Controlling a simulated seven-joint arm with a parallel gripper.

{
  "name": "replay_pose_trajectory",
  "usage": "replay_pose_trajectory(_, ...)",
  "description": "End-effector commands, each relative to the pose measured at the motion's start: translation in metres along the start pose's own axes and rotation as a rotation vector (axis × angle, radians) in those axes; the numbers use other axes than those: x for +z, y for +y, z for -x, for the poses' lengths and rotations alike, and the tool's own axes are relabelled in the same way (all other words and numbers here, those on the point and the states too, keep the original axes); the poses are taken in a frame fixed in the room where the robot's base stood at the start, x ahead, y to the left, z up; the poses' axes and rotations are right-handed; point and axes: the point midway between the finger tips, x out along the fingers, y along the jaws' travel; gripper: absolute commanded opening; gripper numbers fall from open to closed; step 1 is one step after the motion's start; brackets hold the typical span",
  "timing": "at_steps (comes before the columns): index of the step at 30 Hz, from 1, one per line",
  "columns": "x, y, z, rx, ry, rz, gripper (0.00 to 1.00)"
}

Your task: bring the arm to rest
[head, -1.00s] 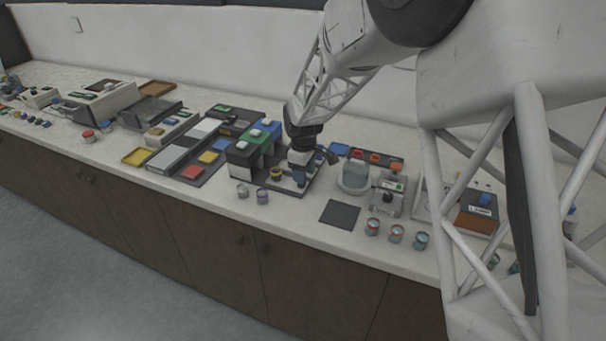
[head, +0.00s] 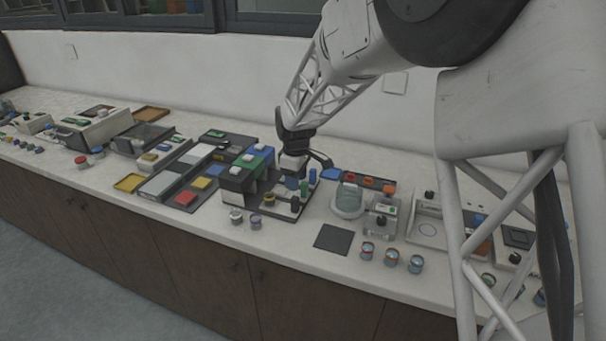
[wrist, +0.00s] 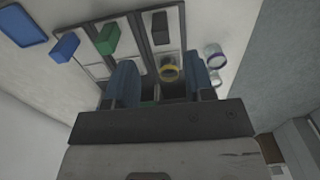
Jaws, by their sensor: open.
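My gripper (head: 296,178) is over the mounting press (head: 277,208) on the bench, close to its colored posts, in the head view. In the wrist view my two blue fingers (wrist: 163,85) are apart, with nothing seen held between them. The exact gap between my fingertips and the press is hard to tell.
A dark square mat (head: 334,239) lies right of the press. Two small jars (head: 237,216) stand in front of it, and several cups (head: 391,257) stand right of the mat. A glass-like round vessel (head: 347,200) is near my gripper on the right. The wall is behind.

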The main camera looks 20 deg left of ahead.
Motion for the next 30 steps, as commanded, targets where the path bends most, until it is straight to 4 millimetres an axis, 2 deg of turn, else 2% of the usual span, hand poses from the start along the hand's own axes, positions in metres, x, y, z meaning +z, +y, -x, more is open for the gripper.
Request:
replay_pose_trajectory(8,0.003,0.0,0.002,0.001,0.001,-0.007,0.49)
replay_pose_trajectory(14,0.027,-0.001,0.018,0.009,0.007,-0.059,0.49)
replay_pose_trajectory(17,0.049,-0.004,0.031,0.015,0.011,-0.108,0.49)
replay_pose_trajectory(23,0.106,-0.015,0.062,0.03,0.022,-0.241,0.49)
replay_pose_trajectory(30,0.176,-0.037,0.096,0.05,0.038,-0.411,0.49)
